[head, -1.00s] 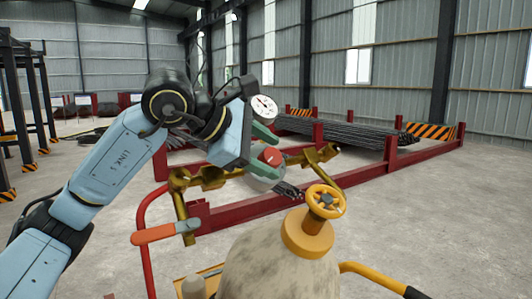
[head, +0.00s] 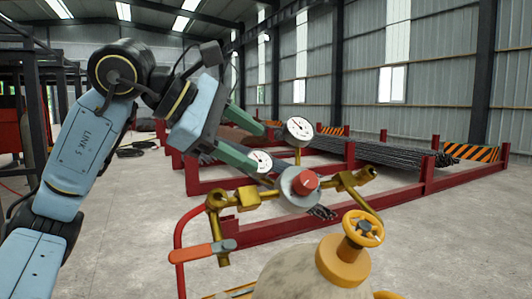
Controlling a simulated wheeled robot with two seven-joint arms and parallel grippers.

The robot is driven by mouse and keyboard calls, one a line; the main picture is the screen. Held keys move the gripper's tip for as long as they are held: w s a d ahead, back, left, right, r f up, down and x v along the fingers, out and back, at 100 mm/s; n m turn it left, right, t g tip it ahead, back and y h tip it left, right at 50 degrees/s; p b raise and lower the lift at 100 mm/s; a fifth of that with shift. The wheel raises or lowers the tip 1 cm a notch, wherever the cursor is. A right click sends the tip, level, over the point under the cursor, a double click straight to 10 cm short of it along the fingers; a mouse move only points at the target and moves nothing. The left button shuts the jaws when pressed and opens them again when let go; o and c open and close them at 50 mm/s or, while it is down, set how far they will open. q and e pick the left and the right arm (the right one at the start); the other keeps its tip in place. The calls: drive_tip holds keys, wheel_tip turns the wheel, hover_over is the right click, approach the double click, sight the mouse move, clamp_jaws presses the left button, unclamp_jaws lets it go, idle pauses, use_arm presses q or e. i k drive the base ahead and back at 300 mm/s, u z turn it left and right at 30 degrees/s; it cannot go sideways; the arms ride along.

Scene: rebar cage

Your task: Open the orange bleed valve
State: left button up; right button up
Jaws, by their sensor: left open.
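The orange bleed valve has an orange lever handle (head: 198,252) at lower left. It sits nearly level, pointing left from a brass fitting (head: 217,202) that hangs at the left end of a brass pipe. My left gripper (head: 264,150) has green fingers spread apart with nothing held between them. It is up and right of the orange lever, well clear of it, and above and left of the regulator's red knob (head: 306,181). The lower finger overlaps a white gauge (head: 260,161) in the picture; I cannot tell whether they touch. My right gripper is out of view.
A second gauge (head: 299,130) stands above the regulator. A pale tank (head: 307,279) with a yellow handwheel (head: 363,228) is at the bottom right. A red curved tube (head: 183,226) rises beside the lever. Red racks with rebar (head: 375,150) stand behind. Floor left of the lever is clear.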

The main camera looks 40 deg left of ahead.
sight(197, 252)
drive_tip(key=k, duration=1.5)
